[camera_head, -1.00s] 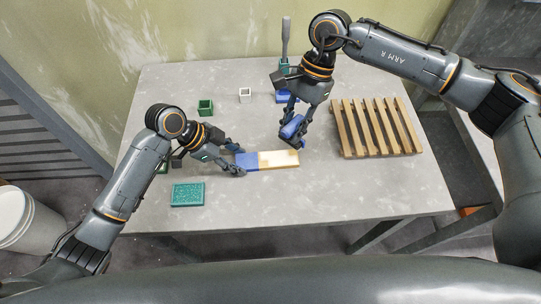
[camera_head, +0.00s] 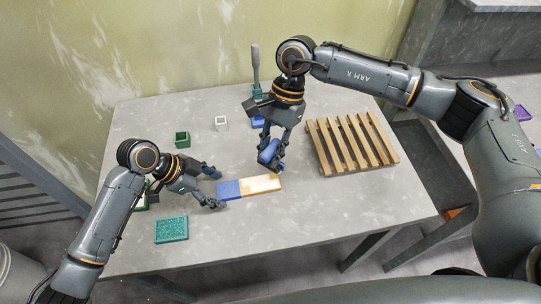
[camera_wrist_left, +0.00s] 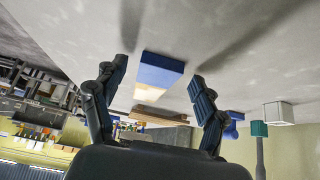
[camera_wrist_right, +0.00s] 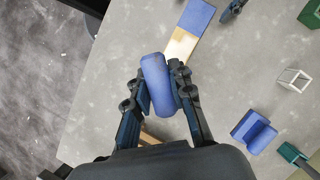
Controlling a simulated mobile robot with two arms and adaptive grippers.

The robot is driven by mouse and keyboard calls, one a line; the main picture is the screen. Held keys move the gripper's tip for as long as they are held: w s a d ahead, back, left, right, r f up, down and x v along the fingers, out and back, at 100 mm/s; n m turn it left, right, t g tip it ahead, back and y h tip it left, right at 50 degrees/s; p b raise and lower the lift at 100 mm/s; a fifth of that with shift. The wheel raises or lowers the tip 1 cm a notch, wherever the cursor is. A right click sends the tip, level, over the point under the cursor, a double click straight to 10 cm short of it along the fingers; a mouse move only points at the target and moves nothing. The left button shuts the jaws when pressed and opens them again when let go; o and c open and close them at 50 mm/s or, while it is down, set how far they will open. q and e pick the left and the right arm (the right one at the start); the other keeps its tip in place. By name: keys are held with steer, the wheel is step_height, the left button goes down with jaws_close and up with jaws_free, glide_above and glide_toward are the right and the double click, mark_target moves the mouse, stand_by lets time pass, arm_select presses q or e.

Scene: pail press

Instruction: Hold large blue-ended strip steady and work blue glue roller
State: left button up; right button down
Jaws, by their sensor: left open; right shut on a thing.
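The strip lies flat on the table, with a blue end (camera_head: 229,189) at left and a wooden part (camera_head: 262,184) at right. Most of the wood looks pale, with a tan patch beside the blue. My left gripper (camera_head: 218,188) is open at the blue end, one finger on each side; the blue end (camera_wrist_left: 160,70) shows between the fingers in the left wrist view. My right gripper (camera_wrist_right: 161,84) is shut on the blue glue roller (camera_wrist_right: 155,80), which is just behind the wooden part in the head view (camera_head: 268,152). I cannot tell whether the roller touches the strip.
A slatted wooden rack (camera_head: 350,143) stands at right. A green open box (camera_head: 182,138), a white frame (camera_head: 221,123), a blue holder (camera_head: 258,122) and a grey-handled tool (camera_head: 256,68) stand at the back. A green textured block (camera_head: 171,230) lies at front left. The front right table is clear.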

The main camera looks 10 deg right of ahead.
arm_select(q)
steer(key=v, duration=1.1)
steer(key=shift+a, duration=0.1)
arm_select(e)
steer(key=shift+a, duration=0.1)
